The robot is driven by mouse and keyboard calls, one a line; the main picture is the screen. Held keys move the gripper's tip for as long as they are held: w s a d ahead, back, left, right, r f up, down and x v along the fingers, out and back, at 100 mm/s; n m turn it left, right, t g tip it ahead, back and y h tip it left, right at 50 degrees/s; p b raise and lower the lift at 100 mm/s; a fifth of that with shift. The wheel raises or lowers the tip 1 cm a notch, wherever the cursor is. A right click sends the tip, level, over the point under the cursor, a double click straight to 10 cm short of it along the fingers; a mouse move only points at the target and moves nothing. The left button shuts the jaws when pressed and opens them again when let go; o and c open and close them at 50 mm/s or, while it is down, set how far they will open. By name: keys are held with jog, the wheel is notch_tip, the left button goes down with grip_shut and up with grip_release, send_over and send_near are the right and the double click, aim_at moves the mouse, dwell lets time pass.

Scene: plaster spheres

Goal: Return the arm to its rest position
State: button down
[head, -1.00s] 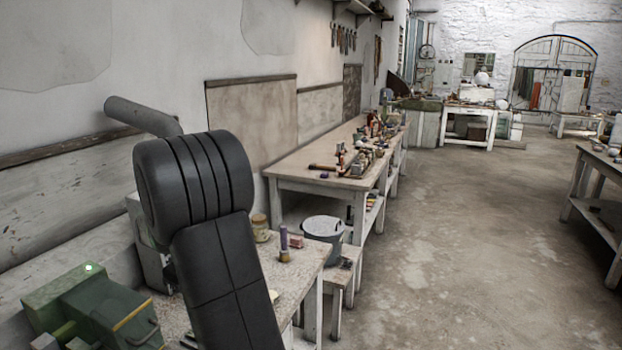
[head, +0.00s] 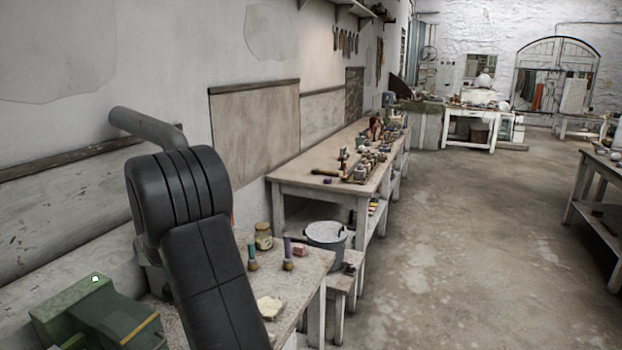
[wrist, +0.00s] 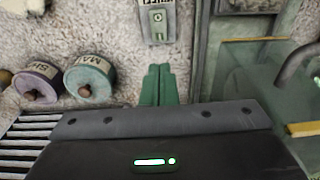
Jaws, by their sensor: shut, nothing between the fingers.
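My arm (head: 205,265) stands as a black jointed link in the left foreground of the head view, bent at a rounded elbow. My gripper (wrist: 158,72) shows in the wrist view as two green fingers side by side, shut with nothing between them. It is over the speckled top of the near workbench (head: 305,280). In the head view the gripper is hidden behind the arm.
A green machine (head: 105,318) stands close at the lower left, with a glassy part (wrist: 255,90) right of the fingers. Purple (wrist: 37,82) and teal (wrist: 89,79) round pieces lie left of the fingers. A grey bucket (head: 326,236) stands beyond the bench.

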notch_tip(320, 180, up, 5)
jog(key=a, duration=0.1)
jog(key=f, duration=0.3)
jog(key=d+f+p, duration=0.1)
jog(key=f, duration=0.6)
jog(key=shift+s+d, duration=0.25)
jog(key=shift+d, duration=0.15)
jog(key=shift+w+a+f+b, duration=0.15)
jog(key=shift+w+a+b, duration=0.1)
jog(key=shift+b, duration=0.45)
jog(key=shift+s+d+r+y+b, duration=0.2)
jog(key=shift+d+r+y+b, duration=0.2)
jog(key=shift+b, duration=0.85)
notch_tip(320, 180, up, 10)
jog(key=d, duration=0.2)
jog(key=shift+h, duration=0.4)
jog(key=f+p, duration=0.1)
jog(key=f, duration=0.2)
jog(key=f+p, duration=0.2)
jog(key=f, duration=0.1)
jog(key=a+f+p, duration=0.1)
jog(key=f, duration=0.3)
jog(key=shift+s, duration=0.4)
jog(key=shift+d+r, duration=0.1)
